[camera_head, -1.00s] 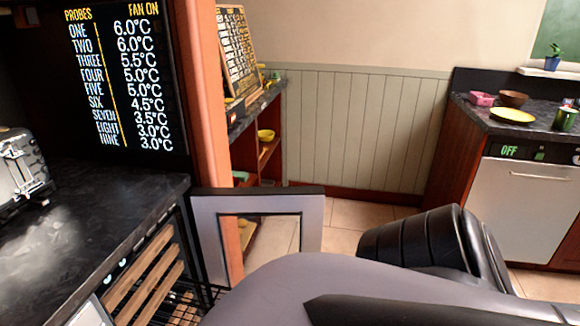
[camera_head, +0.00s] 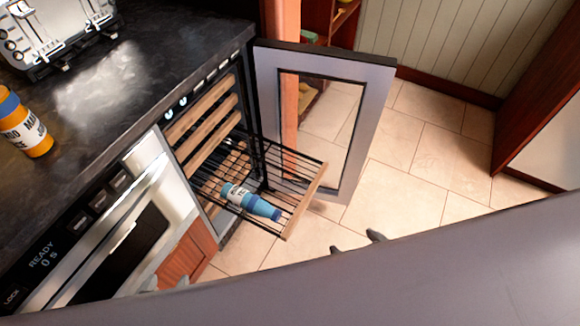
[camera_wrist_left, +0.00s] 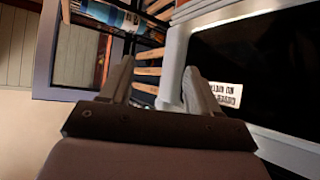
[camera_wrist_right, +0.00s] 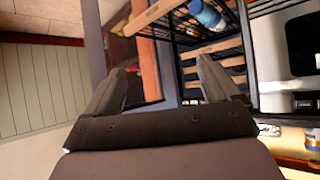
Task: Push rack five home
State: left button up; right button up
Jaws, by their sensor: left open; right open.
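One wire rack (camera_head: 299,192) with a wooden front is pulled out of the open cooler, below several wooden-fronted racks (camera_head: 196,122) that sit inside. A blue bottle (camera_head: 250,200) lies on it; the bottle also shows in the left wrist view (camera_wrist_left: 108,14) and right wrist view (camera_wrist_right: 204,13). No rack number is readable. My right gripper (camera_head: 355,243) is open and empty, in front of and below the pulled-out rack. My left gripper (camera_head: 167,284) is open and empty, low by the cabinet left of the rack; only its tips show. Both grippers are apart from the rack.
The cooler's framed glass door (camera_head: 372,125) stands open to the right of the rack. A microwave drawer (camera_head: 125,240) is left of the cooler. The dark counter (camera_head: 130,75) holds a toaster and an orange bottle. Tiled floor (camera_head: 420,165) is clear at right.

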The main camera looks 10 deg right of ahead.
aim_at(285, 234)
jog(key=z, duration=0.6)
jog(key=l+u, duration=0.15)
jog(key=u, duration=0.65)
jog(key=l+u, duration=0.6)
jog(key=l, duration=0.55)
jog(key=k+l+u, duration=0.15)
jog(key=l, duration=0.6)
jog(key=k+l+u, duration=0.15)
jog(key=l, duration=0.2)
